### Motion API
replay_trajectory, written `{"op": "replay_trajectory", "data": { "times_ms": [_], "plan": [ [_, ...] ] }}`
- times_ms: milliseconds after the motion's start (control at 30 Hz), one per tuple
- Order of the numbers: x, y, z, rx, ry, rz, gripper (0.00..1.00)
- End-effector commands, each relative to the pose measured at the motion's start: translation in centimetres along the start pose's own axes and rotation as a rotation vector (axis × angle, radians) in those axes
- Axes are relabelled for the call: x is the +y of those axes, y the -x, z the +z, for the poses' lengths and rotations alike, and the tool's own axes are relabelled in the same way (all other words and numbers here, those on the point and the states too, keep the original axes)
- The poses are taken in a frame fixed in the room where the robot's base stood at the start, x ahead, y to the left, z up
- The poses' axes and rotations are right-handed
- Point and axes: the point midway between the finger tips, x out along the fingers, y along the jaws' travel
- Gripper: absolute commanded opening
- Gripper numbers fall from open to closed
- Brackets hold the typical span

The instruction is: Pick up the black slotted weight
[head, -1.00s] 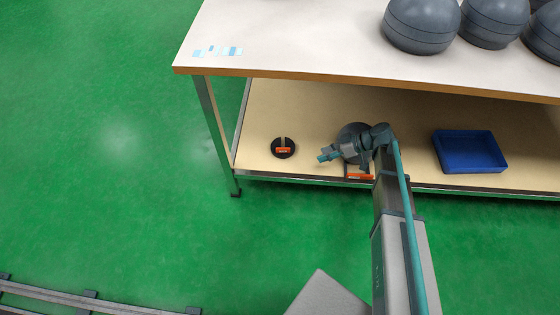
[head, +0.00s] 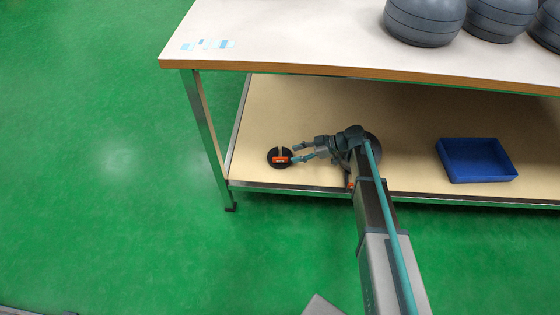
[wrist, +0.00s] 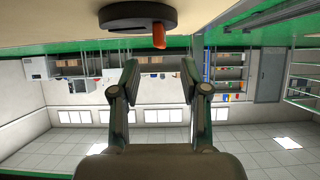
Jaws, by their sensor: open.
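The black slotted weight (head: 279,158) is a dark disc with a slot and an orange label, lying flat near the left end of the table's lower shelf. In the wrist view the weight (wrist: 128,18) shows at the top, with an orange part (wrist: 159,36) at its edge. My gripper (head: 297,153) is open, its fingers pointing left at the weight's right side. In the wrist view my gripper (wrist: 159,68) has its two fingers apart with nothing between them; the weight appears beyond the fingertips. Whether a fingertip touches the weight I cannot tell.
The lower shelf (head: 400,120) lies under a white tabletop (head: 300,30). A blue tray (head: 477,160) stands to the right. Several grey balls (head: 424,20) sit on top. A table leg (head: 205,140) stands left of the weight.

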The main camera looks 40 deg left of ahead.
Motion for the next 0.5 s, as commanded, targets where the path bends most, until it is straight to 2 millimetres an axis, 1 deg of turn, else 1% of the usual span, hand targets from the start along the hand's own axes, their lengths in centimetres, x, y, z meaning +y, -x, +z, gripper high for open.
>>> {"op": "replay_trajectory", "data": {
  "times_ms": [33,167,267,500],
  "plan": [
    [0.0,-0.5,-0.1,0.000,0.002,-0.001,0.45],
    [0.0,-0.9,-0.1,0.000,0.001,-0.001,0.45],
    [-0.1,-1.8,0.0,0.000,0.001,-0.002,0.45],
    [-0.1,-5.4,0.1,0.000,0.001,-0.003,0.45]
  ]
}}
